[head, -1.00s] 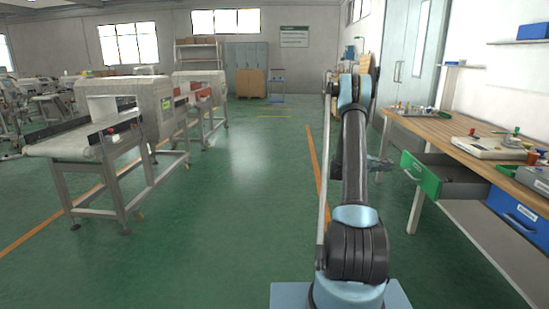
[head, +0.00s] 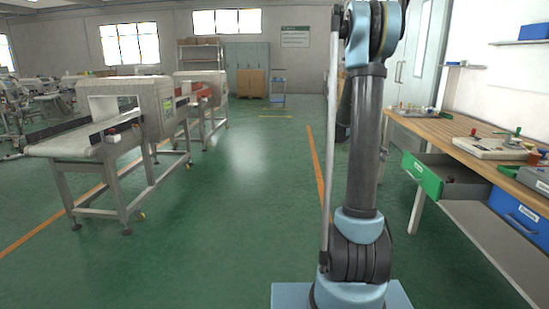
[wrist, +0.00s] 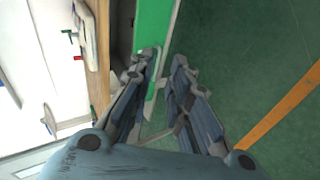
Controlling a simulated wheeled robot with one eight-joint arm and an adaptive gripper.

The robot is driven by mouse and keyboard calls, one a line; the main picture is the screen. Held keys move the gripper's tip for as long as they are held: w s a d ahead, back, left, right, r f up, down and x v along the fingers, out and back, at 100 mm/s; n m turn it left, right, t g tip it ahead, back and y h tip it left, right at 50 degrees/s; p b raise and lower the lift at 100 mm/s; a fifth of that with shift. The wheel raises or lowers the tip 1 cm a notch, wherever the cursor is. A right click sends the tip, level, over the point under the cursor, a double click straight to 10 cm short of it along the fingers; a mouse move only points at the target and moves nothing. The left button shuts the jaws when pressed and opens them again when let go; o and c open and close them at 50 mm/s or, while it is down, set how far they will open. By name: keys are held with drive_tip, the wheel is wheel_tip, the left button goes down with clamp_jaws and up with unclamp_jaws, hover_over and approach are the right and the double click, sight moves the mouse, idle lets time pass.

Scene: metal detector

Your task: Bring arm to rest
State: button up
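Behind the fingertips in that view are the front of the green drawer (wrist: 153,28) and the green floor. In the head view my arm stands nearly upright at the right of centre, its upper part running out of the top of the picture. My gripper cannot be made out in the head view.
A wooden workbench (head: 433,128) stands at the right with small items on it. Its green drawer (head: 425,174) is pulled out, and a blue drawer (head: 517,216) is beside it. Conveyor metal detectors (head: 125,110) stand at the left. The floor between is clear.

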drive_tip(key=s+a+y, duration=0.3)
drive_tip(key=s+a, duration=0.4)
drive_tip(key=s, duration=0.3)
drive_tip(key=s+a+y, duration=0.3)
drive_tip(key=s+a, duration=0.4)
drive_tip(key=s, duration=0.3)
drive_tip(key=s+a+f+y, duration=0.2)
drive_tip(key=s+a+f, duration=0.2)
drive_tip(key=s+a, duration=0.2)
drive_tip(key=s+a+f+t+y, duration=0.1)
drive_tip(key=s+a+f+y, duration=0.2)
drive_tip(key=s, duration=0.8)
drive_tip(key=a+f, duration=0.2)
drive_tip(key=a, duration=0.2)
drive_tip(key=shift+f+n, duration=0.3)
